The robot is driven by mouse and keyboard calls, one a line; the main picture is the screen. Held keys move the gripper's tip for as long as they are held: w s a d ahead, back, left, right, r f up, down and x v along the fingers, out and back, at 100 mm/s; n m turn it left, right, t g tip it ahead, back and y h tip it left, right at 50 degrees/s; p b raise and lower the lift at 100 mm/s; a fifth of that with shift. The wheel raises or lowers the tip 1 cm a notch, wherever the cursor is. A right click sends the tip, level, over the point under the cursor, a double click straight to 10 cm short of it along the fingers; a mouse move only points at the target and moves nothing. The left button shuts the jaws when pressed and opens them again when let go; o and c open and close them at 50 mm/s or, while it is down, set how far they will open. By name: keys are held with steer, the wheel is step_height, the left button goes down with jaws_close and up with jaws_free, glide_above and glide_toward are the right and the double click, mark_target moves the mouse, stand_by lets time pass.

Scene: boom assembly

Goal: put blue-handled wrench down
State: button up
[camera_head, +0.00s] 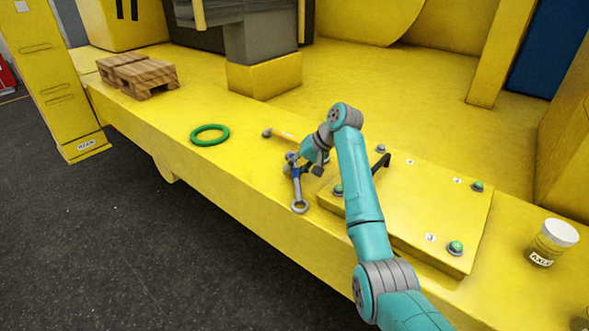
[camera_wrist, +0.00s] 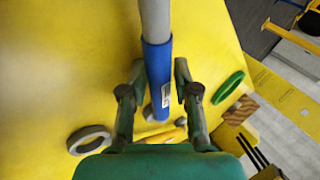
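The blue-handled wrench (camera_head: 300,206) shows a grey ring end and shaft, low over the yellow deck's front strip. In the wrist view its blue handle (camera_wrist: 157,72) lies between the two fingers, with the grey shaft running up out of the picture. My gripper (camera_wrist: 160,70) has a fingertip close against each side of the handle and looks shut on it. In the head view my gripper (camera_head: 293,163) is at the wrench's upper end, left of the raised plate. I cannot tell whether the wrench touches the deck.
A green ring (camera_head: 210,135) and a wooden pallet (camera_head: 137,75) are to the left. A hammer-like tool (camera_head: 280,134) lies just behind my gripper. The raised bolted plate (camera_head: 455,210) is to the right, then a white-lidded jar (camera_head: 552,242). The deck's front edge is close.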

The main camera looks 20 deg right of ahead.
steer(key=v, duration=1.2)
steer(key=shift+s, duration=0.1)
